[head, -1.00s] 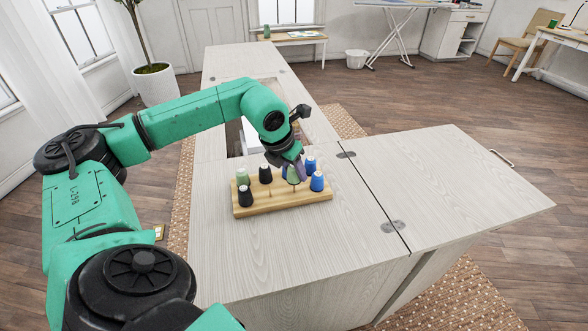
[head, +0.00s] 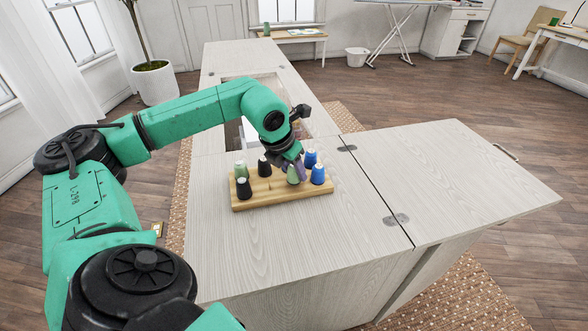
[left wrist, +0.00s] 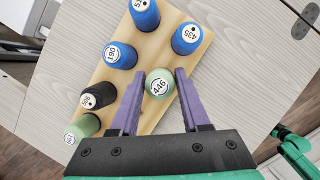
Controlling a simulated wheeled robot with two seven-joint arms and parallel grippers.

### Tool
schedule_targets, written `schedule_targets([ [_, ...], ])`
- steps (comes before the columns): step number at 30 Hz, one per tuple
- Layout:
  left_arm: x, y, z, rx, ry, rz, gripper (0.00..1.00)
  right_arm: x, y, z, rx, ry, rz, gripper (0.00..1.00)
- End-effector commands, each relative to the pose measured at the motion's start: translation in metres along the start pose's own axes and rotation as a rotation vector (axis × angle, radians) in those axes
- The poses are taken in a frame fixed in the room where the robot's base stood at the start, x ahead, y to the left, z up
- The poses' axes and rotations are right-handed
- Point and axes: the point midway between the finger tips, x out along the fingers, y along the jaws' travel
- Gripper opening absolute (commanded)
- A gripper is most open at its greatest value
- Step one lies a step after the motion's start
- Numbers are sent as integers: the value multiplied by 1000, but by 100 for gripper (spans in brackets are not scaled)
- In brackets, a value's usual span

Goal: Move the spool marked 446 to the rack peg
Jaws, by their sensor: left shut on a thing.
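The spool marked 446 (left wrist: 159,85) is pale green with a white top label. In the left wrist view it sits between the purple fingers of my left gripper (left wrist: 157,98), which is shut on it. In the head view the green spool (head: 292,175) is partly covered by my left gripper (head: 298,166), over the front row of the wooden peg rack (head: 285,197). I cannot tell whether its base is clear of the rack. A bare peg (head: 270,184) seems to stand left of it in the front row. My right gripper is out of view.
Close by on the rack are blue spools marked 435 (left wrist: 187,38) and 190 (left wrist: 121,54), another blue one (left wrist: 144,14), a black one (left wrist: 98,95) and a green one (left wrist: 82,128). Another black spool (head: 243,188) stands front left. The cabinet top (head: 290,250) before the rack is clear.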

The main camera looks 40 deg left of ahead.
Motion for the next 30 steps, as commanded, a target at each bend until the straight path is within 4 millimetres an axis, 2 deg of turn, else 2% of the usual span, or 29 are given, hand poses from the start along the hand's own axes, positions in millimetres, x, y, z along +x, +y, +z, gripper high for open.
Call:
schedule_targets([
  [1, 0, 0, 0, 0, 0, 0, 0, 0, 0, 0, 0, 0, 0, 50],
  [2, 0, 0, 0, 0, 0, 0, 58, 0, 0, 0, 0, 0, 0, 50],
  [3, 0, 0, 0, 0, 0, 0, 73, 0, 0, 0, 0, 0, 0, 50],
  [4, 0, 0, 0, 0, 0, 0, 81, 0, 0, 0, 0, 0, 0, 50],
  [13, -1, 0, 0, 0, -1, 0, 81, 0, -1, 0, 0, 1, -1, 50],
  [17, -14, 0, 1, -1, -3, 0, 81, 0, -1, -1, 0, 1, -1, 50],
  [20, -37, 1, 1, -1, -4, 2, 81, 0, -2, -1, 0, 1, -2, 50],
  [27, -110, 0, 1, 0, -4, 1, 81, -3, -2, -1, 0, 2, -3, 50],
  [30, -132, 0, 1, 0, -3, 0, 81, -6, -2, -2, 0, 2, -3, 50],
])
